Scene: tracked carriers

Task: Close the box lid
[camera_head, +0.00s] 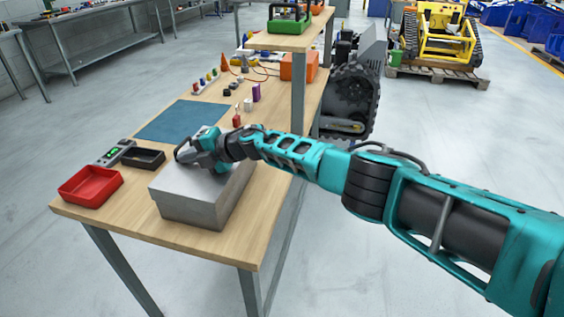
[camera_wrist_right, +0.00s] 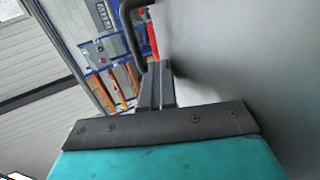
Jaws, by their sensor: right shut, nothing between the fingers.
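A grey box (camera_head: 187,210) stands near the front end of the wooden workbench. Its pale grey lid (camera_head: 176,182) looks flat over the top, and I cannot tell if it is fully down. My right gripper (camera_head: 187,155) is shut and empty at the box's far edge, and its wrist hides part of the lid. In the right wrist view the shut fingers (camera_wrist_right: 157,85) are close beside a plain grey surface (camera_wrist_right: 240,60), probably the lid; contact is unclear. My left gripper is not in view.
A red tray (camera_head: 90,186), a dark tray (camera_head: 143,158) and a grey device with a green display (camera_head: 116,152) lie left of the box. A blue mat (camera_head: 172,121) lies behind. Small coloured parts and an orange block (camera_head: 298,67) stand farther back.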

